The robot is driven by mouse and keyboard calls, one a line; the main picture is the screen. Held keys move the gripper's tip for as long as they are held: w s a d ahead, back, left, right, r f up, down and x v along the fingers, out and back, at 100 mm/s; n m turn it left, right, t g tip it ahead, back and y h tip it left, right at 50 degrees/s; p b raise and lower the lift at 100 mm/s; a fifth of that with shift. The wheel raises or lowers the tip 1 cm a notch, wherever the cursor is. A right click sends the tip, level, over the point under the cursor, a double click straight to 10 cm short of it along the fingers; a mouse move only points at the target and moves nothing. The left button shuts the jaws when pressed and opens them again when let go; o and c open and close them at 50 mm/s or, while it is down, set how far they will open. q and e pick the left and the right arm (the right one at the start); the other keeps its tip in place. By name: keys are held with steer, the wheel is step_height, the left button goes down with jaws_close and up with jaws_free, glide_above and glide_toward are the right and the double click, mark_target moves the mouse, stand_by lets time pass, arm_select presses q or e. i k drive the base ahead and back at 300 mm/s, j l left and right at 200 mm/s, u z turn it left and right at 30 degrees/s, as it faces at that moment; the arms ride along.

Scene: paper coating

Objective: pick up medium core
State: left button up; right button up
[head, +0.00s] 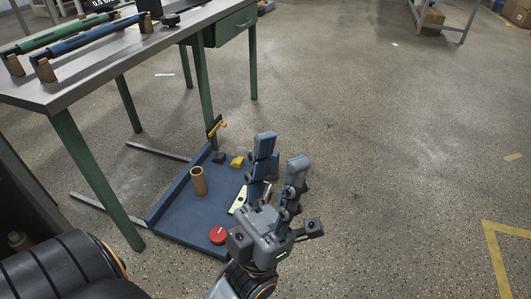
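A brown tube-shaped core (198,181) stands upright on the blue low tray or platform (173,217). It is the only core I can make out, and I cannot tell its size class. My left gripper (281,150) is right of the core and apart from it, over the right part of the platform. Its fingers point up and away and are spread with nothing between them. The gripper hides part of the platform. My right gripper is not in view.
A red round item (218,236), a yellow item (237,162) and a pale flat piece (239,201) lie on the platform. A metal table (80,84) with green legs and a blue roller (95,38) stands at left.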

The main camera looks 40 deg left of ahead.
mark_target(199, 182)
steer(key=i+l+z, duration=0.2)
steer(key=i, duration=0.2)
steer(key=i+l+z, duration=0.2)
steer(key=i, duration=0.2)
steer(key=i+j+u, duration=0.1)
steer(key=i+u, duration=0.55)
steer(key=u, duration=0.2)
steer(key=i+l+u, duration=0.1)
steer(key=i+u, duration=0.3)
steer(key=i+j+u, duration=0.2)
steer(key=u, duration=0.25)
steer(key=i+j+u, duration=0.25)
steer(key=u, duration=0.25)
steer(key=i+j+u, duration=0.15)
steer(key=u, duration=0.3)
steer(key=i+l, duration=0.05)
steer(key=i, duration=0.05)
